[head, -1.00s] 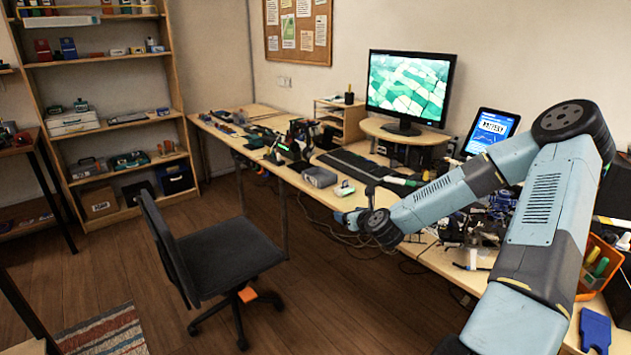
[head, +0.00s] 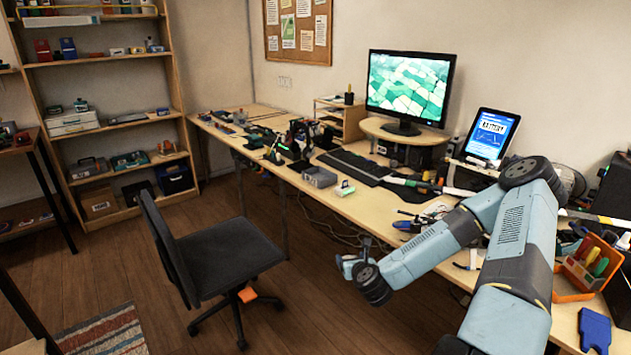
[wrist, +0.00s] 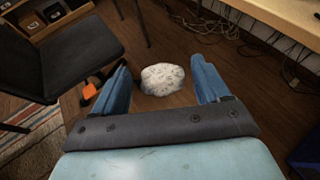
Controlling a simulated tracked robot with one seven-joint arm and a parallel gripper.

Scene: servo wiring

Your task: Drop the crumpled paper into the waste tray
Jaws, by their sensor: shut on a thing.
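The crumpled paper (wrist: 163,80) is a pale, wrinkled ball between the two blue fingers of my gripper (wrist: 164,72) in the wrist view. My gripper is shut on it. In the head view my gripper (head: 352,257) is off the front edge of the desk, over the floor, and the paper cannot be made out there. A small grey open-topped box (head: 319,177) on the desk may be the waste tray; I cannot tell for sure. It lies beyond my gripper, up and to the left in the head view.
An office chair (head: 215,255) stands left of my gripper. Cables hang under the desk. The floor between chair and desk is clear.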

